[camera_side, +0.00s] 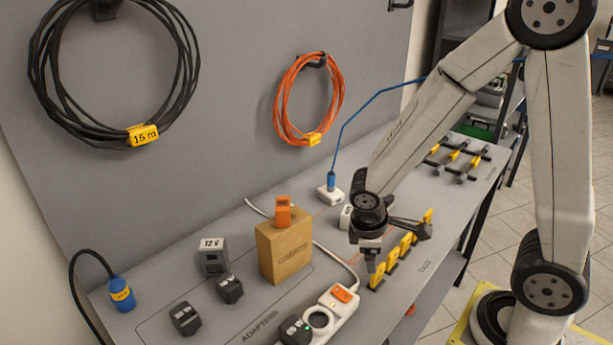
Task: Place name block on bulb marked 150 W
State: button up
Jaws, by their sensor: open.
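My gripper (399,250) is open, low over the right part of the bench. A small orange block (283,211) stands on a cardboard box (285,250). I cannot tell which piece is the name block. No bulb marked 150 W can be made out.
A white socket (330,194) with a blue cable stands behind my gripper. Black (55,110) and orange (279,105) cable coils hang on the panel.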

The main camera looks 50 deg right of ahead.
jog(key=a+r+m+t+y, duration=0.1)
jog(key=m, duration=0.1)
jog(key=a+r+m+t+y, duration=0.1)
jog(key=m, duration=0.1)
jog(key=r+m+t, duration=0.1)
jog(key=m, duration=0.1)
jog(key=shift+w+a+r+y, duration=0.25)
jog(key=shift+a+y, duration=0.15)
jog(key=shift+o, duration=0.5)
jog(key=shift+w, duration=0.1)
